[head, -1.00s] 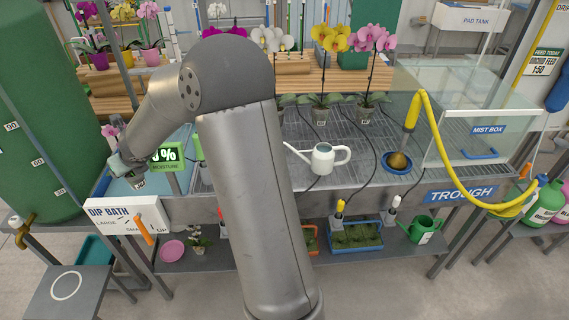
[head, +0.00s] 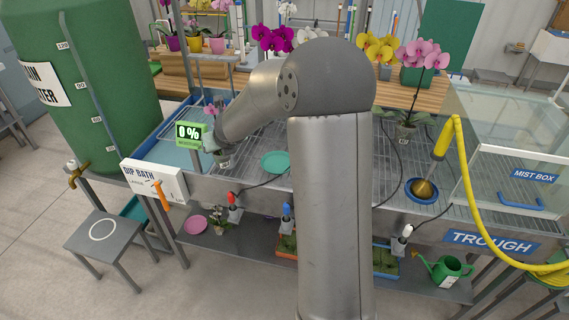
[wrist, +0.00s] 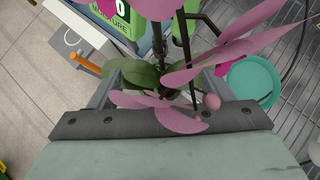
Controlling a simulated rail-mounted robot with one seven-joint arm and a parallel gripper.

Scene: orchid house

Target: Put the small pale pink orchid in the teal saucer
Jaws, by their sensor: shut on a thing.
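The small pale pink orchid shows in the head view as a pink bloom (head: 211,110) above my gripper (head: 219,150). Its pot's lower part (head: 224,163) shows just under the gripper. In the wrist view its pink petals (wrist: 215,70) and green leaves (wrist: 138,73) fill the middle, close to the camera. My gripper is shut on this orchid; the grip itself is mostly hidden. The teal saucer (head: 275,161) lies empty on the trough's slatted bench, a short way right of the orchid. It also shows in the wrist view (wrist: 272,76), right of the petals.
The moisture display (head: 190,133) stands just left of my gripper, beside the dip bath (head: 152,180). Slatted bench is clear around the saucer. My arm hides the bench's middle. A potted pink orchid (head: 421,54) and the blue saucer (head: 422,191) stand farther right.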

